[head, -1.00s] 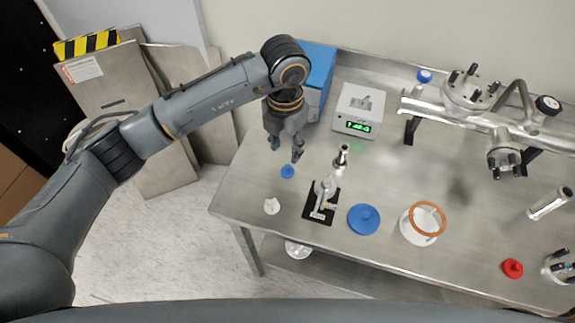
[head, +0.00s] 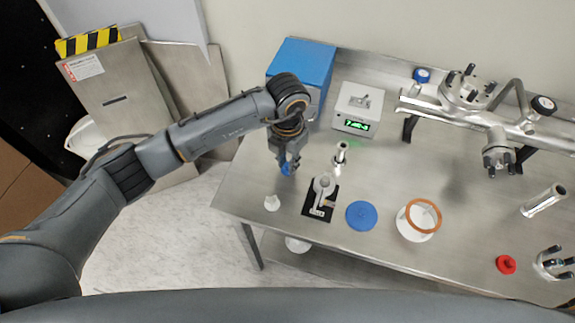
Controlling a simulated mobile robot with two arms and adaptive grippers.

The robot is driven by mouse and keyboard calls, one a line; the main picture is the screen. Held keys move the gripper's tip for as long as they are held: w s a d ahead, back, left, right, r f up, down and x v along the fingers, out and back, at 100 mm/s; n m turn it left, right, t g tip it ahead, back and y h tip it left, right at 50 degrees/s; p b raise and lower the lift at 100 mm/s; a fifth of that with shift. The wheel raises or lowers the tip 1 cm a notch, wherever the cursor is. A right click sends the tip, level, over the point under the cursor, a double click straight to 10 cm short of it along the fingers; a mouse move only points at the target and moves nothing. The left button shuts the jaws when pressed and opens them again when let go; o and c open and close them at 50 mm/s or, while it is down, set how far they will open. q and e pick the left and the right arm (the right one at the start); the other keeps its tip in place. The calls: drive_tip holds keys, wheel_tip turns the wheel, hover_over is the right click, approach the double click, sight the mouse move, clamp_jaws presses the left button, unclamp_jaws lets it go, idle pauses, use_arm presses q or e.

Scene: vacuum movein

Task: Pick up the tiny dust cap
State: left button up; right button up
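A small blue cap (head: 286,169), the likely tiny dust cap, is at the left part of the steel table, partly hidden by my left gripper. My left gripper (head: 288,164) points down with its fingertips right around the blue cap, at about table height. I cannot tell whether the fingers press on the cap or only stand around it. My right gripper is not in view.
On the steel table (head: 440,185) stand a white piece (head: 272,203), a valve on a black pad (head: 319,209), a blue disc (head: 361,215), an orange ring (head: 437,208), a grey display box (head: 352,112), a blue box (head: 312,62), a red cap (head: 506,264) and metal pipework (head: 470,115).

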use_arm(q)
drive_tip(key=shift+c, duration=0.6)
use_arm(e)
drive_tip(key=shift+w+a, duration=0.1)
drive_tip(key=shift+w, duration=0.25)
